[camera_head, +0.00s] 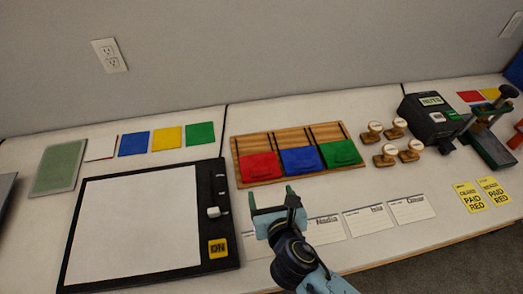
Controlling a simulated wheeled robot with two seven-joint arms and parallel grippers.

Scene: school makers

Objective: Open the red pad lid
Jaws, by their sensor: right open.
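The red pad (259,167) sits at the left end of a wooden tray (287,140), and its red lid looks shut. A blue pad (301,160) and a green pad (340,153) lie beside it to the right. My right gripper (273,200) is just in front of the tray, below and slightly right of the red pad. Its two fingers stand apart with nothing between them, and it looks clear of the pad. My left gripper is not in view.
A black board with a white sheet (135,225) lies left of the gripper. White name cards (369,220) lie to its right, one partly hidden by my arm. Wooden stamps (385,158) and a black label device (428,117) stand right of the tray. A wall closes the back.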

